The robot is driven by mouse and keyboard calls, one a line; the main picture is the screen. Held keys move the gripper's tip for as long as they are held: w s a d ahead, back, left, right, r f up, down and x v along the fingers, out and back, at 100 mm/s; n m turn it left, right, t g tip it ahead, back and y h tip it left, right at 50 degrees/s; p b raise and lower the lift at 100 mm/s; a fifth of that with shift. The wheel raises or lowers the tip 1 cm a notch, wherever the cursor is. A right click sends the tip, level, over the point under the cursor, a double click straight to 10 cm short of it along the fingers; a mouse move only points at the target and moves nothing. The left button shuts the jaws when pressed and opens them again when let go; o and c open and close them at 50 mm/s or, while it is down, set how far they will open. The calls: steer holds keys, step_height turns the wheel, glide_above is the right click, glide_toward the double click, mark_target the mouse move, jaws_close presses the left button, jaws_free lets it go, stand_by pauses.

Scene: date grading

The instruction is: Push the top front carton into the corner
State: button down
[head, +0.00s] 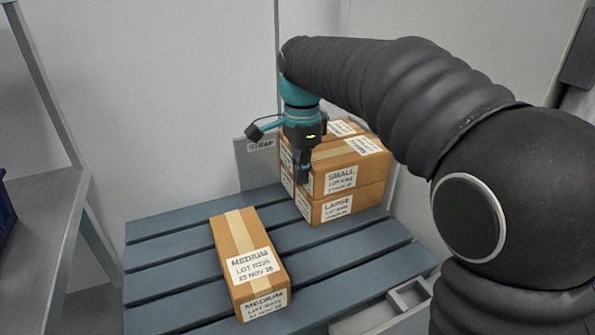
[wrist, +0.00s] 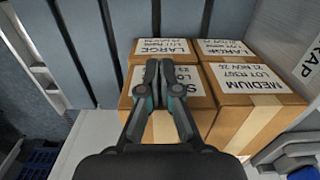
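The top front carton, labelled SMALL (head: 350,172), sits on a carton labelled LARGE (head: 345,205) in the stack at the pallet's back right. My gripper (head: 304,180) points down at the left end of the SMALL carton and hides part of it. In the wrist view my gripper (wrist: 160,66) has its fingers together with nothing between them. Behind them is a carton with a label starting with S (wrist: 188,88), largely covered. I cannot tell whether the fingertips touch the carton.
A carton labelled MEDIUM (head: 232,235) lies alone on the slatted blue-grey pallet (head: 165,255). A grey upright plate with a STRAP sign (head: 257,165) stands left of the stack. Walls rise behind the pallet. A metal frame table (head: 35,225) stands at the left. The pallet's left side is clear.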

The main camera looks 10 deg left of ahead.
steer(key=s+a+r, duration=0.2)
steer(key=a+r, duration=0.1)
steer(key=r, duration=0.7)
steer(key=s+d+n+t, duration=0.1)
steer(key=s+d+n, duration=0.25)
steer(key=d, duration=0.65)
steer(key=s+d+f+n+t, duration=0.4)
steer(key=s+d+f+n, duration=0.3)
steer(key=s+d+f, duration=0.7)
steer(key=s+d, duration=0.2)
steer(key=d, duration=0.1)
steer(key=shift+s+f+t+p, duration=0.25)
steer(key=shift+s+t+p, duration=0.05)
steer(key=shift+s+p, duration=0.1)
